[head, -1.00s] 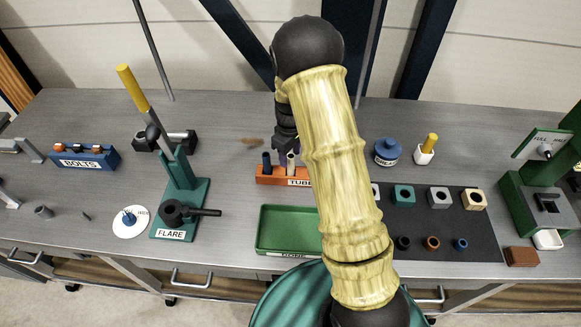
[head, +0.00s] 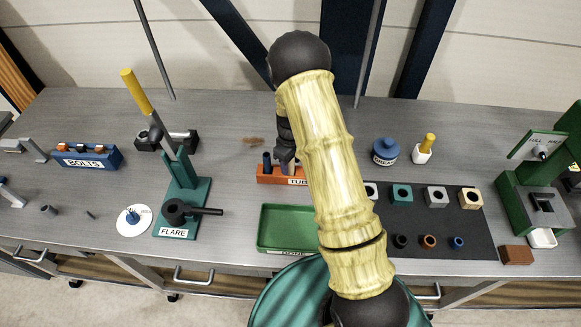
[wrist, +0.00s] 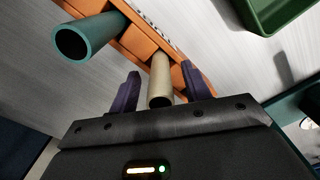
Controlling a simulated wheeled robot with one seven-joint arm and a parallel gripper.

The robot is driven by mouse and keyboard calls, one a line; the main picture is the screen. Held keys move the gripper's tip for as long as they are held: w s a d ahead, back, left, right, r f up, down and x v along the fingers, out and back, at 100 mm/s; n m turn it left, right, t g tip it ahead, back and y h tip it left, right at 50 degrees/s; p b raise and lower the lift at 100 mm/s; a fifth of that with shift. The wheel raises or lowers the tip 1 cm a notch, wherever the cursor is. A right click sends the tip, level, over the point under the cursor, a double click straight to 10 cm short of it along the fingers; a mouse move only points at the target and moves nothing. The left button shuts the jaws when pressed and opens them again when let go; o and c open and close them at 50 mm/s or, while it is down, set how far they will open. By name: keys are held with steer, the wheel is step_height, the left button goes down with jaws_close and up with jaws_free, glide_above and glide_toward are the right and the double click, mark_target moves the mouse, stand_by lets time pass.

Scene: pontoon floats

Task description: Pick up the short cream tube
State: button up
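The short cream tube (wrist: 160,84) stands in the orange tube rack (wrist: 140,40) in the wrist view. My gripper (wrist: 160,88) is open, with one dark purple finger on each side of the cream tube and a visible gap on both sides. A teal-looking tube (wrist: 90,36) stands in the same rack, outside the fingers. In the head view my gripper (head: 286,160) is over the orange rack (head: 268,176), beside a dark blue tube (head: 267,160). My arm hides the rack's right part, and the cream tube is hidden there.
A green tray (head: 268,236) lies in front of the rack. A teal flare tool (head: 184,190) with a yellow-tipped lever stands to the left. A dark mat (head: 470,232) with blocks and rings is at the right, near a blue grease pot (head: 385,151).

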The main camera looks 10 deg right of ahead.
jaws_close()
steer(key=shift+r, duration=0.1)
steer(key=shift+w+r, duration=0.1)
steer(key=shift+r, duration=0.15)
step_height(320, 180, up, 9)
steer(key=b, duration=0.3)
steer(key=shift+r, duration=0.15)
stand_by(0.3)
